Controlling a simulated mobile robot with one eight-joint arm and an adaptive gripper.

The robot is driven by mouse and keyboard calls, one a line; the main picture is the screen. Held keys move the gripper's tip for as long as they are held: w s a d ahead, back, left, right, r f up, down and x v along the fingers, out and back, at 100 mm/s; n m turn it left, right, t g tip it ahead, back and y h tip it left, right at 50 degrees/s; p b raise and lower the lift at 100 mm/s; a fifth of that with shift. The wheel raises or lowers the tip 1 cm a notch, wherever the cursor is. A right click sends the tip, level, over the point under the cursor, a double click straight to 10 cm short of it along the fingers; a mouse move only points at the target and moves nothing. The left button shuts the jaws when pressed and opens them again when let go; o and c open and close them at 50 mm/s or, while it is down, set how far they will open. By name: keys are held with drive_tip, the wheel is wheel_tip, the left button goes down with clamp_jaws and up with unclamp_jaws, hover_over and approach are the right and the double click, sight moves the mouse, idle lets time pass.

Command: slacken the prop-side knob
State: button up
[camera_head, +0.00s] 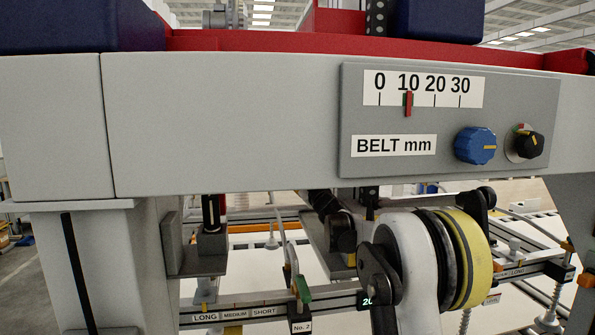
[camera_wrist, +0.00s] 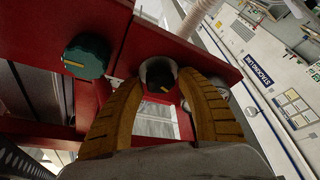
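In the wrist view, a small dark knob (camera_wrist: 158,73) in a pale round collar sits on a red panel, with a yellow mark on its face. My gripper (camera_wrist: 160,82) has its two ribbed yellow fingers apart, one on each side of this knob. I cannot tell whether they touch it. A larger teal knob (camera_wrist: 86,56) with a yellow mark is to the left. I cannot tell which knob is the prop-side one. My gripper's fingers are not visible in the head view.
In the head view, a grey panel (camera_head: 535,95) bears a scale with its pointer (camera_head: 408,103) near 10, a blue knob (camera_head: 475,146) and a small black knob (camera_head: 530,144). Below are a rail marked LONG, MEDIUM, SHORT (camera_head: 235,314) and a green-handled clamp (camera_head: 303,289) labelled No. 2.

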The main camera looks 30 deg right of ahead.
drive_tip(key=v, duration=1.2)
